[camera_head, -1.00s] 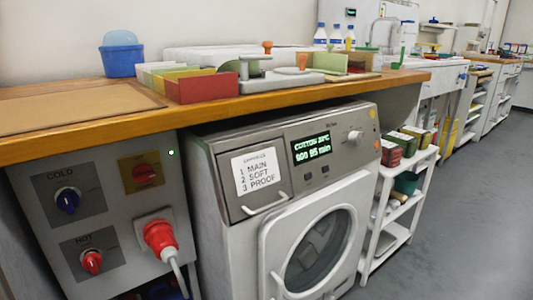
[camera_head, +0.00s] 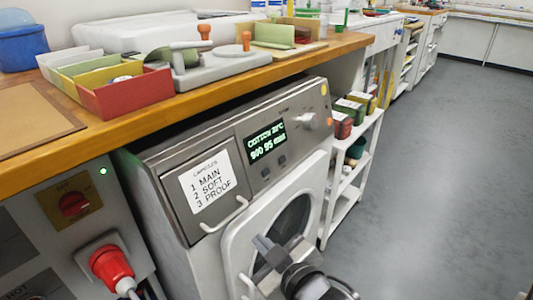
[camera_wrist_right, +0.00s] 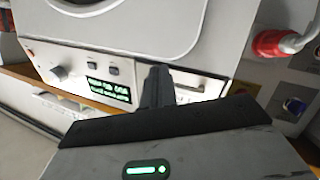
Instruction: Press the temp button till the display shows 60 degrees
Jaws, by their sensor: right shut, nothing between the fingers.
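The washing machine (camera_head: 215,150) stands under the wooden counter. Its green-lit display (camera_head: 266,141) shows COTTON with a temperature that is too blurred to read surely, and a second line below. Two small dark buttons sit under the display, a left one (camera_head: 265,172) and a right one (camera_head: 282,160); their labels are not legible. The buttons also show in the right wrist view (camera_wrist_right: 105,69), beside the display (camera_wrist_right: 109,91). My right gripper (camera_head: 262,243) is shut and empty, in front of the round door and below the buttons in the head view. My left gripper is out of view.
A round knob (camera_head: 310,121) is right of the display. The labelled drawer (camera_head: 207,183) with its handle is left. A red plug (camera_head: 110,265) sits on the panel at lower left. The counter edge (camera_head: 190,105) overhangs the machine. A white shelf (camera_head: 345,190) stands right; the floor beyond is clear.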

